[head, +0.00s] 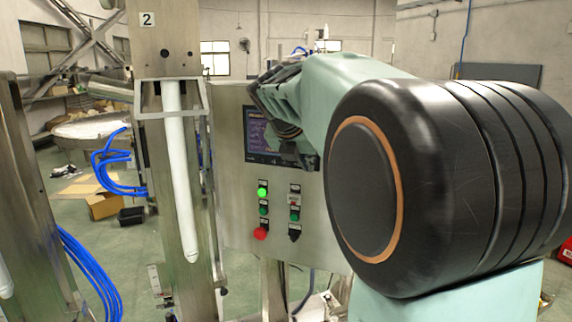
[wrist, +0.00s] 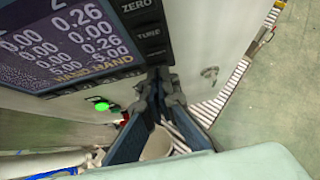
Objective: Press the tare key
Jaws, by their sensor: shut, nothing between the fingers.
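The weighing display (wrist: 65,45) fills the upper left of the wrist view, with rows of numbers on a lit screen. A column of dark keys runs down its right side. The top one reads ZERO (wrist: 136,5). The key below it, whose blurred label looks like TARE (wrist: 149,35), is in plain view. My gripper (wrist: 160,78) is shut and empty, its tips just below the lowest visible key. I cannot tell whether they touch the panel. In the head view the same display (head: 258,133) is partly hidden by my arm.
A steel control cabinet (head: 232,195) carries the display, with a green lamp (head: 262,192), a red button (head: 261,233) and black switches below it. A steel column (head: 155,150) with a white tube stands at left. Blue hoses (head: 118,170) hang beside it.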

